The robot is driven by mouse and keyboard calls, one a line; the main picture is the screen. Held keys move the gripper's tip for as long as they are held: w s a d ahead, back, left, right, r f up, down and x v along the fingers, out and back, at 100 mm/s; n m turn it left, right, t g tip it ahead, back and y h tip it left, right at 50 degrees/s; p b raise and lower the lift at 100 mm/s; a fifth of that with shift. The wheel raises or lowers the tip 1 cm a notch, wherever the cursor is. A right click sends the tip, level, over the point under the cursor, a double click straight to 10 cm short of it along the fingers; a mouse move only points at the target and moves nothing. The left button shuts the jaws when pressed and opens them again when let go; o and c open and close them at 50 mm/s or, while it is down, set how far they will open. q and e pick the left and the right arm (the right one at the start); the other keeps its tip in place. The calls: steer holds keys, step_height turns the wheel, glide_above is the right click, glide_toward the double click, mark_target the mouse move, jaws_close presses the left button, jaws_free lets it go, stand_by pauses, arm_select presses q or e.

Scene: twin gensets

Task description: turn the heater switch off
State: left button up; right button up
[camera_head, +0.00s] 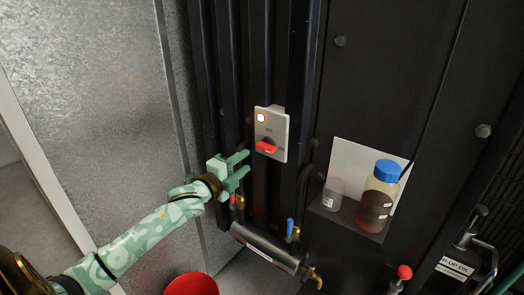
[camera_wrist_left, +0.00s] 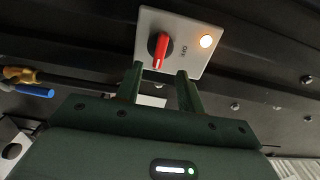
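The heater switch is a light grey plate (camera_head: 280,130) on the dark ribbed panel. Its red knob (camera_head: 266,147) sits on the lower half, and a small round lamp (camera_head: 261,117) glows above it. In the left wrist view the red knob (camera_wrist_left: 161,48) has its bar pointing down toward my fingers, the lamp (camera_wrist_left: 206,41) glows, and "OFF" is printed between them. My left gripper (camera_head: 246,163) is open and empty, fingers toward the switch, just left of and below the knob. Its fingertips (camera_wrist_left: 160,78) are apart from the knob. My right gripper is not in view.
A steel cylinder (camera_head: 268,250) with a blue-handled valve (camera_head: 290,228) lies below the switch. A ledge to the right holds a blue-capped bottle (camera_head: 377,205) and a small clear jar (camera_head: 333,193). A red container (camera_head: 191,284) stands at the bottom. A metal wall (camera_head: 95,75) is left.

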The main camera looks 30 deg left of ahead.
mark_target(262, 149)
arm_select(q)
steer(key=w, duration=0.9)
steer(key=shift+d+b, duration=0.35)
steer(key=shift+d, duration=0.05)
jaws_close()
